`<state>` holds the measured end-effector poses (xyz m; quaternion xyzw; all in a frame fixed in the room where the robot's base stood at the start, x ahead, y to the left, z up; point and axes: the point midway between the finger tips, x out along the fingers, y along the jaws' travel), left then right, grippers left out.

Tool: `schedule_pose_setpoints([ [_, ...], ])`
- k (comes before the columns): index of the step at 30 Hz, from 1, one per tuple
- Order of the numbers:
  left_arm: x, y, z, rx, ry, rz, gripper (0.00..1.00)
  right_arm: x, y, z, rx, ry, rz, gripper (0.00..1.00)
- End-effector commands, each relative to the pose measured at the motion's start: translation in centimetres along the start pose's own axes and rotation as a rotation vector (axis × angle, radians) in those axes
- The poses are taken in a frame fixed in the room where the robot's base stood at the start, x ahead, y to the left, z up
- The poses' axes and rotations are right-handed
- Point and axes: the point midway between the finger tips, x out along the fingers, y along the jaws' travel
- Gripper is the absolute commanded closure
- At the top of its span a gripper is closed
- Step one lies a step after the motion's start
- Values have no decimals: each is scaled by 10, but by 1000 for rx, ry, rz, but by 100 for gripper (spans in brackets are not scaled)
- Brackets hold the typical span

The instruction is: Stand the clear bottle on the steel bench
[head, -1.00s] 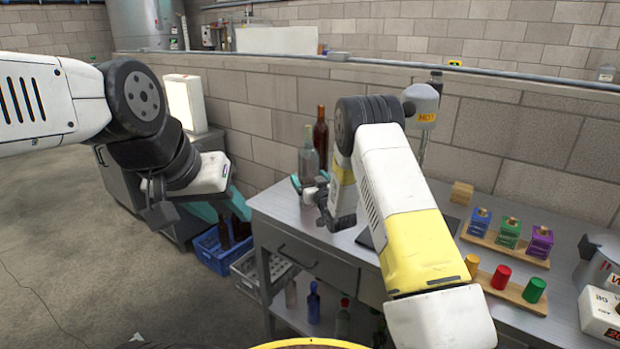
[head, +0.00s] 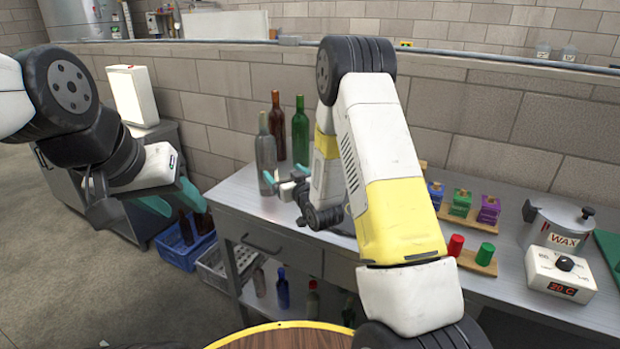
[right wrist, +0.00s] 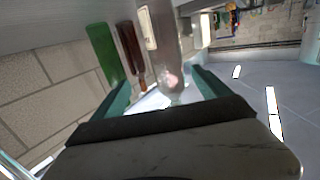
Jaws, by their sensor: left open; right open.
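The clear bottle (head: 265,152) stands upright at the back left of the steel bench (head: 235,195). My right gripper (head: 285,177) is open at it, with one teal finger crossing in front of its lower part. In the right wrist view, which is upside down, the clear bottle (right wrist: 165,45) lies between the open fingers' directions. I cannot tell whether a finger touches it. My left gripper (head: 170,200) is open and empty, left of the bench above a blue crate.
A brown bottle (head: 277,125) and a green bottle (head: 300,132) stand close behind the clear one. Right of my arm are a block rack (head: 462,210), a wax pot (head: 556,225) and a heater box (head: 560,274). The blue crate (head: 180,255) holds dark bottles on the floor.

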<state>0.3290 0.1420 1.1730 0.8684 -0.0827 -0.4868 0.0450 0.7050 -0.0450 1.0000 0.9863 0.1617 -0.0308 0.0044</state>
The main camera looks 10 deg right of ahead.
Motion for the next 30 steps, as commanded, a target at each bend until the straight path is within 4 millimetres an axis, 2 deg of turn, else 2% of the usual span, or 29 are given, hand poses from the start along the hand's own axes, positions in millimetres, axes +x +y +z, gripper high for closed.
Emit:
schedule_pose_setpoints([
  [1, 0, 0, 0, 0, 0, 0, 54, -2, 8, -21, 3, -22, 20, 13],
  [3, 0, 0, 0, 0, 0, 0, 54, -10, 18, -43, 13, -83, 49, 13],
  [8, 0, 0, 0, 0, 0, 0, 54, -46, 36, -89, 51, -240, 105, 13],
  [11, 0, 0, 0, 0, 0, 0, 54, -81, 40, -112, 81, -339, 129, 13],
  [15, 0, 0, 0, 0, 0, 0, 54, -142, 38, -137, 128, -474, 149, 13],
  [19, 0, 0, 0, 0, 0, 0, 54, -209, 27, -152, 170, -600, 152, 13],
  [24, 0, 0, 0, 0, 0, 0, 54, -301, 4, -158, 220, -757, 142, 13],
  [27, 0, 0, 0, 0, 0, 0, 54, -345, -10, -155, 238, -832, 131, 13],
  [30, 0, 0, 0, 0, 0, 0, 54, -376, -21, -152, 250, -886, 122, 13],
])
